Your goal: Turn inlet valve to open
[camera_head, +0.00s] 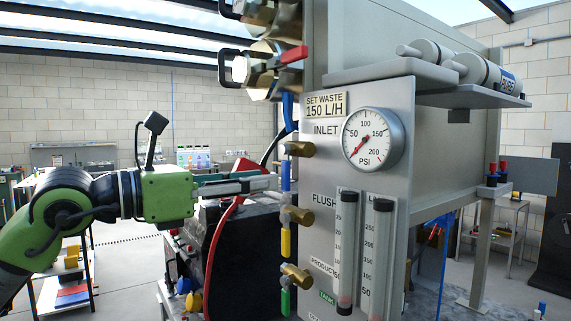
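The inlet valve has a brass body (298,149) on the grey panel, beside the INLET label. Its blue handle (286,176) hangs straight down from the body. My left gripper (272,182) reaches in from the left, with its fingertips level with the blue handle and right at its left side. I cannot tell whether the fingertips touch the handle. The fingers show nearly side-on and close together, so their opening is unclear. My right gripper is not in view.
Below are a flush valve with a yellow handle (286,243) and a valve with a green handle (285,301). A pressure gauge (373,139) and two flow tubes (345,245) are on the panel. A red hose (212,255) and dark equipment lie below my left gripper.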

